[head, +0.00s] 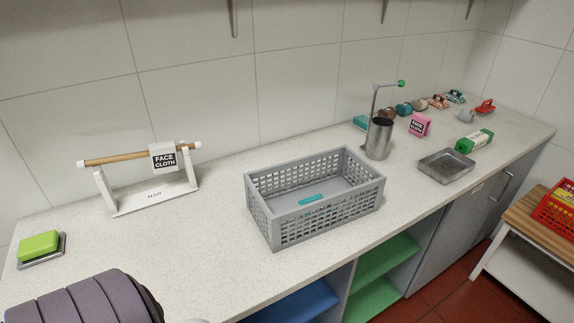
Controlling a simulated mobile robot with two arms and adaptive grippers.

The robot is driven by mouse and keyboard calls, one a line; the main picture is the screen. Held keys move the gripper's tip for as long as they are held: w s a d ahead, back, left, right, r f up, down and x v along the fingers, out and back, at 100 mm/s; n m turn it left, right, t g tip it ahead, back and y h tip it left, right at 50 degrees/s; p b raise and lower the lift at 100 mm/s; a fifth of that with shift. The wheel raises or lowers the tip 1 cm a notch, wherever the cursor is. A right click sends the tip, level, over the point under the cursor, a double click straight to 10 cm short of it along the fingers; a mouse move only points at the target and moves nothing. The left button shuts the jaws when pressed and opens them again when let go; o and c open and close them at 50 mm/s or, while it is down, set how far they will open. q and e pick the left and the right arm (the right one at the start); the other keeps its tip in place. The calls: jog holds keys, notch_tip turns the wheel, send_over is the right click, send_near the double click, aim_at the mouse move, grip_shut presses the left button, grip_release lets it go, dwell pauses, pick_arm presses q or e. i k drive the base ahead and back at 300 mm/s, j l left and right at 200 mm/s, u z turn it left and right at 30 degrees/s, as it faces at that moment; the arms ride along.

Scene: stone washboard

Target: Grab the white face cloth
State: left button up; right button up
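The white face cloth (163,147) hangs folded over the wooden bar (115,157) of a white stand (155,202) at the left of the counter, towards the wall. It has a black patch reading "FACE CLOTH" on its front and hangs near the bar's right end. A pink piece (421,124) with a similar "FACE CLOTH" patch stands at the back right. Neither of my grippers is in view. A dark purple-grey segmented part, which looks like my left arm, shows at the bottom left.
A green sponge or soap (38,245) sits on a dish left of the stand. A grey basket (290,228) with a teal item inside stands mid-counter. A metal cup (379,140) and metal tray (446,166) are farther right. The counter between stand and basket is clear.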

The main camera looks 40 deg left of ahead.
aim_at(163, 155)
jog(key=u, duration=2.15)
